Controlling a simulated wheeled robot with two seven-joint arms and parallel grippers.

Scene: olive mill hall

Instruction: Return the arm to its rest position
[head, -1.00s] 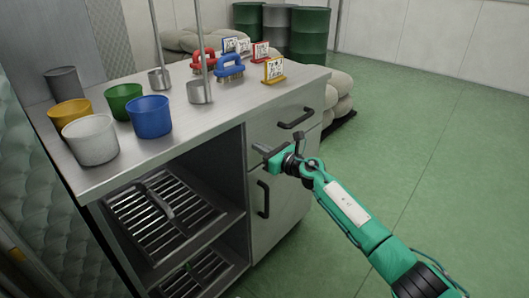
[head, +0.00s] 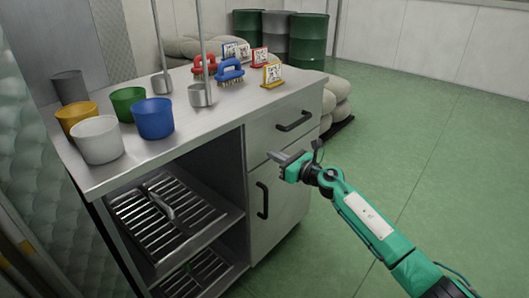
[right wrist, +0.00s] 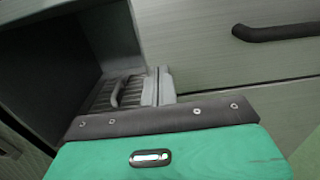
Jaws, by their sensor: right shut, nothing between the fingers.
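My right arm comes in from the lower right of the head view. Its green and grey right gripper (head: 280,160) is shut and empty, in front of the cabinet. It sits below the drawer handle and beside the upright door handle, and looks apart from both. In the right wrist view the shut fingers (right wrist: 158,86) point toward the cabinet front and the open shelf bay. My left gripper does not show in either view.
The steel cabinet (head: 272,185) has a drawer handle (head: 293,121) and a door handle (head: 262,200). Cups, including a blue cup (head: 153,118), brushes and ladles stand on its top. Slatted racks (head: 170,215) fill the open bay. Green floor (head: 420,165) is clear at right.

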